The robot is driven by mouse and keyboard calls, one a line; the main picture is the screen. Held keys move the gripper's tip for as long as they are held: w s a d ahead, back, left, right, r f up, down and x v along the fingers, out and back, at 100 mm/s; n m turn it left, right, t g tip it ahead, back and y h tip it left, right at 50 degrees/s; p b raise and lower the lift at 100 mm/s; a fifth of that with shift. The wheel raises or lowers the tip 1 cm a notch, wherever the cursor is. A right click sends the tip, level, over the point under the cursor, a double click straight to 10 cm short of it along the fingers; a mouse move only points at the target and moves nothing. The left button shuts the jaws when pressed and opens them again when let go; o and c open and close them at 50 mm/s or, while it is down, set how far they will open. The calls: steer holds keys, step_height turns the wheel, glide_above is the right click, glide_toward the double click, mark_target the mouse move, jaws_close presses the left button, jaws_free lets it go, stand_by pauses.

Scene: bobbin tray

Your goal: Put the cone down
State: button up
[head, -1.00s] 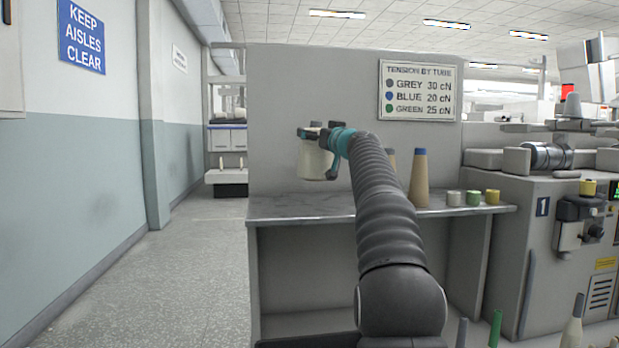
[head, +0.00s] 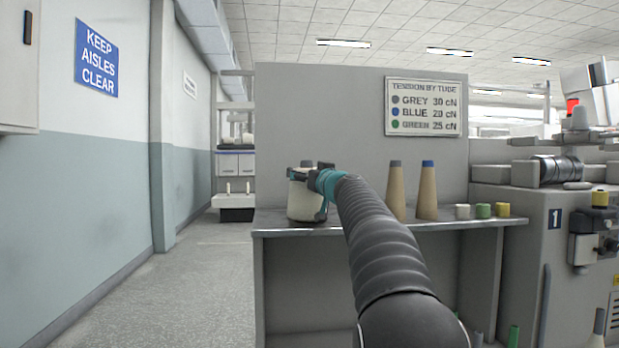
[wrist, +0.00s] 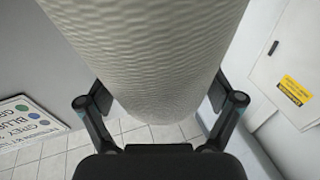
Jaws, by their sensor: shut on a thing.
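The cone (head: 303,205) is a wide cream body of wound yarn, upright at the left end of the grey shelf (head: 285,222). My gripper (head: 311,176) is at its upper part, shut on it. In the wrist view the cone (wrist: 150,50) fills the top middle, with a gripper finger on either side. The cone's base is at the height of the shelf top; I cannot tell whether it touches. Part of the cone is hidden behind my gripper.
Two tan cones, one grey-tipped (head: 396,190) and one blue-tipped (head: 428,190), stand on the shelf to the right. Small white, green (head: 483,211) and yellow spools sit beyond them. A grey panel with a tension sign (head: 423,107) rises behind. A machine (head: 560,230) stands at right.

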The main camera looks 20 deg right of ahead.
steer(key=o, duration=1.5)
steer(key=s+f+b, duration=0.1)
steer(key=s, duration=1.1)
steer(key=shift+d+f, duration=0.15)
steer(key=shift+f, duration=0.2)
